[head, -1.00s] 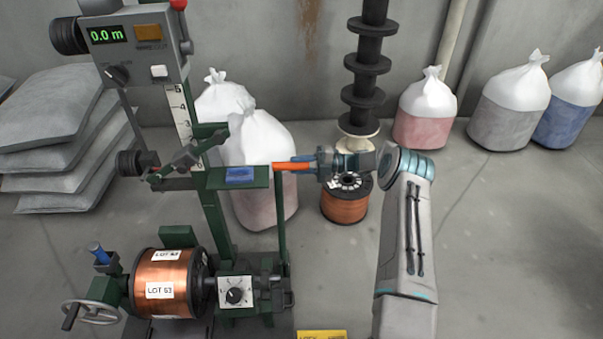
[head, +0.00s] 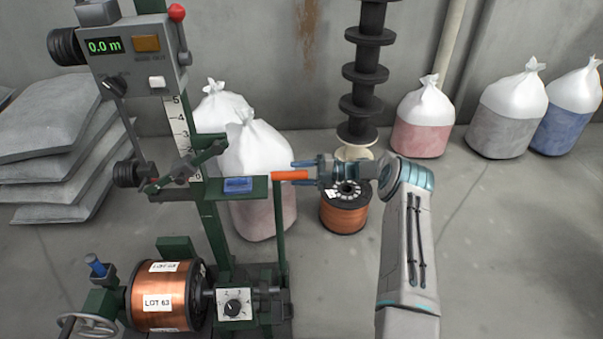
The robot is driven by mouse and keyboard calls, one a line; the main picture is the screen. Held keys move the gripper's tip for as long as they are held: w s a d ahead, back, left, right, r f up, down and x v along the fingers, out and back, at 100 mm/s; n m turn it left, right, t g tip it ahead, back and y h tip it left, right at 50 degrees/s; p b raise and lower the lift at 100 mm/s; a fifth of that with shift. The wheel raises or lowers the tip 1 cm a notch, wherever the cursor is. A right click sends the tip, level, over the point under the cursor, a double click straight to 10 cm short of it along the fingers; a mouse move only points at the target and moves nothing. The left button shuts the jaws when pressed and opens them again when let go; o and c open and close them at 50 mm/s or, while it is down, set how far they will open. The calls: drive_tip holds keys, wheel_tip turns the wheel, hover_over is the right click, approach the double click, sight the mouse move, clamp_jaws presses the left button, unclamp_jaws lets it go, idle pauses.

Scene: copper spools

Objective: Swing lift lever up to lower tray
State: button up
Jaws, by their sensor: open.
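The lift lever is an upright green bar (head: 280,225) rising from the machine's base. An orange grip (head: 290,175) sticks out sideways to the right at its top. My gripper (head: 303,173) reaches in from the right, its blue-tipped fingers spread around the right end of the grip. I cannot tell whether the fingers touch it. The green tray (head: 213,192) is a flat plate on the machine's column, left of the grip and at about the same height in the picture. A small blue piece (head: 238,185) sits on it.
A copper spool (head: 162,295) labelled LOT 63 is mounted low on the machine. Another copper spool (head: 343,212) stands behind my gripper, near a stack of black flanges (head: 365,75). A white-topped bag (head: 258,150) stands behind the tray. Open floor lies to the right.

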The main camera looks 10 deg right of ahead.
drive_tip(key=s+d, duration=0.1)
drive_tip(key=d, duration=1.2)
drive_tip(key=shift+d+p, duration=0.35)
drive_tip(key=shift+p, duration=0.05)
drive_tip(key=shift+r, duration=0.1)
drive_tip(key=s+a+r+n+g+h+p, duration=0.1)
drive_tip(key=s+a+r+n+h+p, duration=0.25)
drive_tip(key=r+n, duration=0.45)
drive_tip(key=s+a+r+n+g+h+p, duration=0.1)
drive_tip(key=s+a+r+n+h+p, duration=0.3)
drive_tip(key=r, duration=0.7)
drive_tip(key=s+a+r+n+g+h+p, duration=0.15)
drive_tip(key=s+a+r+n+p, duration=0.35)
drive_tip(key=r, duration=0.5)
drive_tip(key=s+r+n+t+h+p, duration=0.1)
drive_tip(key=s+r+n+h+p, duration=0.2)
drive_tip(key=s+n, duration=0.4)
drive_tip(key=s+d+r+n+t+h+p, duration=0.1)
drive_tip(key=s+r+n+t+h+p, duration=0.1)
drive_tip(key=s+r+n+p, duration=0.4)
drive_tip(key=s+d+r+n+t+h+p, duration=0.1)
drive_tip(key=s+r+n+h+p, duration=0.3)
drive_tip(key=s+r+n, duration=0.4)
drive_tip(key=shift+s+r+n+t+p, duration=0.15)
drive_tip(key=shift+s+n+t+p, duration=0.3)
drive_tip(key=shift+s, duration=3.15)
